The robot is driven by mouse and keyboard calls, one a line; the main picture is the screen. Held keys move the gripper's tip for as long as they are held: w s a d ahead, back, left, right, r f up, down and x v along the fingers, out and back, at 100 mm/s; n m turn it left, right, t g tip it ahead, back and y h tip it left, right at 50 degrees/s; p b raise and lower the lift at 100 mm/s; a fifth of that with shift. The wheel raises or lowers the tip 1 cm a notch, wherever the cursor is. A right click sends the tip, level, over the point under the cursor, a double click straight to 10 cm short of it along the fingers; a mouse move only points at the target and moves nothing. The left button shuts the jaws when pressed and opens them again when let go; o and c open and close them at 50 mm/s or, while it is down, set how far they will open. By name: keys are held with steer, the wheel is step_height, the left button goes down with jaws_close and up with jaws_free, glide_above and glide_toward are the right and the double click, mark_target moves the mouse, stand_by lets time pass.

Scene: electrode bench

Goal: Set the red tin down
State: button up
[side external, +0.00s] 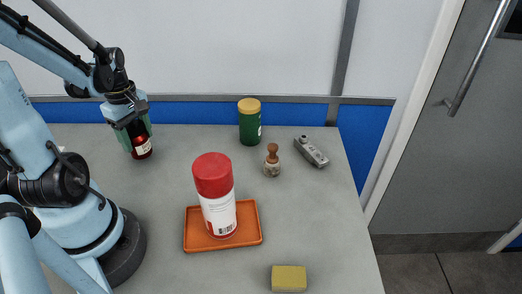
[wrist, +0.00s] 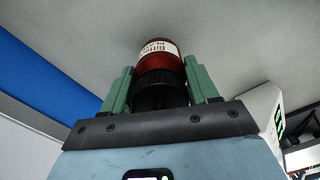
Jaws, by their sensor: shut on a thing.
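The red tin (side external: 142,147) is a small dark red cylinder with a white label, at the back left of the bench in the side view. It also shows in the wrist view (wrist: 160,45), with a black end toward my wrist. My gripper (side external: 138,136) points down with its green fingers on both sides of the tin, shut on it; they also show in the wrist view (wrist: 159,75). The tin's upper part is hidden by the fingers in the side view. I cannot tell whether its bottom touches the bench.
A white canister with a red lid (side external: 214,190) stands on an orange tray (side external: 190,242). Bench around the tin is clear.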

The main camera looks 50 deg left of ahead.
steer(key=shift+f, duration=0.55)
steer(key=shift+f, duration=0.15)
steer(key=o, duration=1.2)
step_height(320, 180, up, 12)
steer(key=shift+r, duration=0.1)
steer(key=w+d+m+t, duration=0.2)
steer(key=w+d+m, duration=0.1)
steer(key=d+m, duration=0.4)
steer(key=w+d+f+m+t, duration=0.1)
steer(key=w+d+m+t, duration=0.1)
steer(key=w+d+m, duration=0.2)
steer(key=w+d+m+t, duration=0.3)
steer(key=w+d+m, duration=0.1)
steer(key=d+m, duration=0.5)
steer(key=shift+d+f+m, duration=0.3)
steer(key=shift+d+m, duration=0.05)
steer(key=shift+m, duration=0.45)
